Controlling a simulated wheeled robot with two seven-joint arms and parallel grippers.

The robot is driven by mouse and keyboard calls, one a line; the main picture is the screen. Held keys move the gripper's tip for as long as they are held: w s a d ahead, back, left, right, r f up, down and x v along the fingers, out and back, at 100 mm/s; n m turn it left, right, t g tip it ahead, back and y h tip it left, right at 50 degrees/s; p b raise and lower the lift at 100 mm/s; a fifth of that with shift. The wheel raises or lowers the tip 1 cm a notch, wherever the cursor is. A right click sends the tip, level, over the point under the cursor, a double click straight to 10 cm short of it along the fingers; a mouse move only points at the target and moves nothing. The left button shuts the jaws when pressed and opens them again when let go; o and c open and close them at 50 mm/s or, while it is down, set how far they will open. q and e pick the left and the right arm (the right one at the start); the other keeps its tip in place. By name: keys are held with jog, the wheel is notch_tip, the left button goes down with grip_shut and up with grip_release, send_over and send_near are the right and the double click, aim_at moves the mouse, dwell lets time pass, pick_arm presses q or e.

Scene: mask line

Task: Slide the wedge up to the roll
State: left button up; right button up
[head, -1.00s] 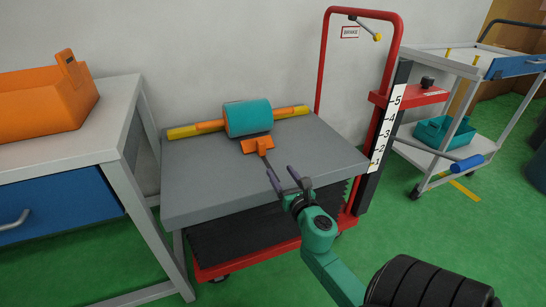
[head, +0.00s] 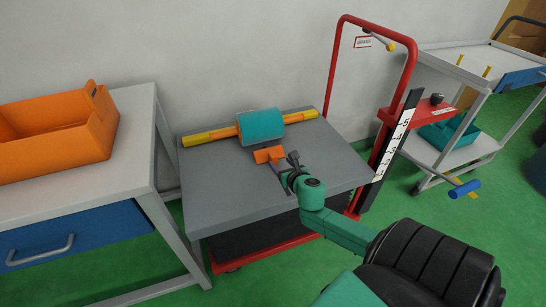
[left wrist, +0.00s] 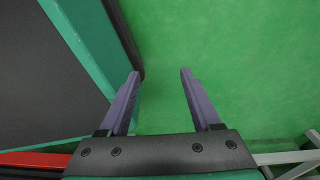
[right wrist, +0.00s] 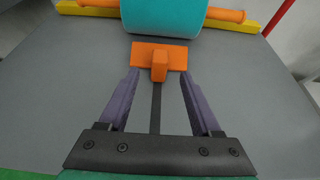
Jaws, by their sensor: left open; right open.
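The teal roll (head: 261,126) lies on the grey lift table top (head: 215,180) near its back edge; it also shows in the right wrist view (right wrist: 165,15). The orange wedge (head: 268,155) sits just in front of the roll, with a narrow gap between them in the right wrist view (right wrist: 145,55). A dark handle (right wrist: 155,105) runs from the wedge back between my right fingers. My right gripper (right wrist: 158,75) is open around this handle, apart from it on both sides. My left gripper (left wrist: 162,72) is open and empty above the green floor.
A yellow bar (head: 210,136) lies along the back of the table behind the roll, with an orange rod end beside it. A red frame (head: 338,70) and a scale post (head: 392,145) stand at the right. A bench with an orange bin (head: 60,160) is at the left.

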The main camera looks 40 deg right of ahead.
aim_at(275, 157)
jog(key=b+x, duration=0.2)
jog(key=x, duration=0.6)
jog(key=shift+w+d+f, duration=0.15)
jog(key=shift+w, duration=0.35)
pick_arm(q)
jog(key=w+d+r, duration=0.1)
jog(key=w, duration=0.4)
jog(key=shift+w, duration=0.4)
pick_arm(e)
grip_shut()
pick_arm(q)
jog(key=shift+d+r, duration=0.1)
